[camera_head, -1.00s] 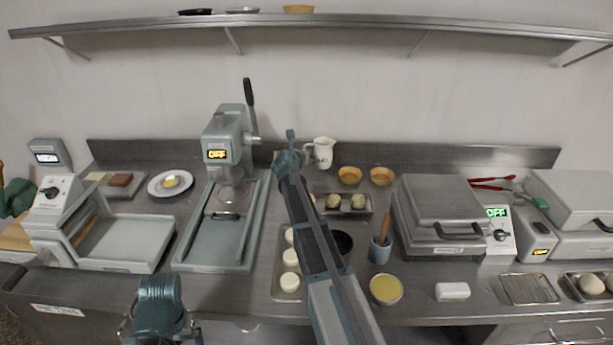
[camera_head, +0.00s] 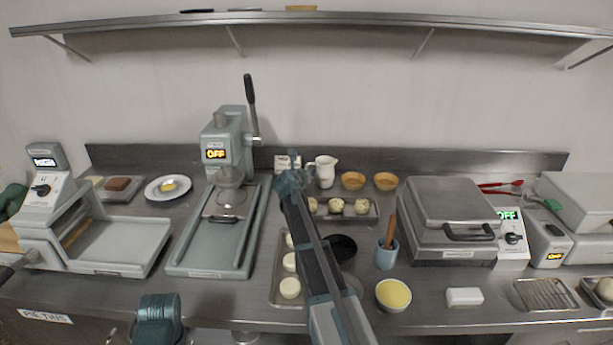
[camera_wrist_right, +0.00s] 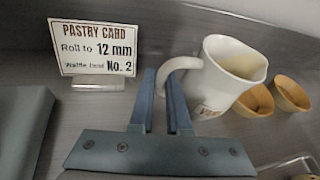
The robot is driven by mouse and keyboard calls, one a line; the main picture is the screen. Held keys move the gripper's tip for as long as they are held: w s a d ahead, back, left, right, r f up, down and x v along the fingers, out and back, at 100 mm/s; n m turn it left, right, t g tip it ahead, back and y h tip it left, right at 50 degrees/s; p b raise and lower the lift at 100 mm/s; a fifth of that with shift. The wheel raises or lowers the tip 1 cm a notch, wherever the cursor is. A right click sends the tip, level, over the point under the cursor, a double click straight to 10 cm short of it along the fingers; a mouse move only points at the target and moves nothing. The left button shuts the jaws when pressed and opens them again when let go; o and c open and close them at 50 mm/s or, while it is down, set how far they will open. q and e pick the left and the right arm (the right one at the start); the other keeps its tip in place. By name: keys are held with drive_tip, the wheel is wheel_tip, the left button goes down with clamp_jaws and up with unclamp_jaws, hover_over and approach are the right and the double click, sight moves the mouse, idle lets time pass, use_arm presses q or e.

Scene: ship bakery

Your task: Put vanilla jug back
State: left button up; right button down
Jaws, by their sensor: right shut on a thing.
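The vanilla jug (camera_head: 326,171), a white pitcher, is upright at the back of the counter, left of two small orange bowls. In the right wrist view the jug (camera_wrist_right: 228,75) shows its open top, its handle and a partly hidden label low on its side. My right gripper (camera_wrist_right: 166,85) is shut on the jug's handle. In the head view the right gripper (camera_head: 292,158) is just left of the jug. The jug's base looks at or very near counter level; contact cannot be told.
A pastry card (camera_wrist_right: 97,48) stands left of the jug; orange bowls (camera_head: 353,181) stand close on its right. A tray of dough balls (camera_head: 335,207) lies in front. The green press (camera_head: 228,150) is left, the waffle iron (camera_head: 447,212) right. A shelf (camera_head: 330,17) hangs above.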

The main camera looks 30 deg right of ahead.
drive_tip(key=shift+f, duration=0.15)
drive_tip(key=c, duration=0.9)
unclamp_jaws()
drive_tip(key=shift+r, duration=0.2)
drive_tip(key=shift+s+a+r, duration=0.1)
drive_tip(key=shift+s+a, duration=0.05)
drive_tip(key=p+v, duration=0.4)
drive_tip(key=v, duration=0.7)
drive_tip(key=shift+s+a+r, duration=0.1)
drive_tip(key=shift+s+a, duration=0.1)
drive_tip(key=shift+a, duration=0.05)
drive_tip(key=shift+r+p, duration=0.1)
drive_tip(key=shift+p, duration=0.25)
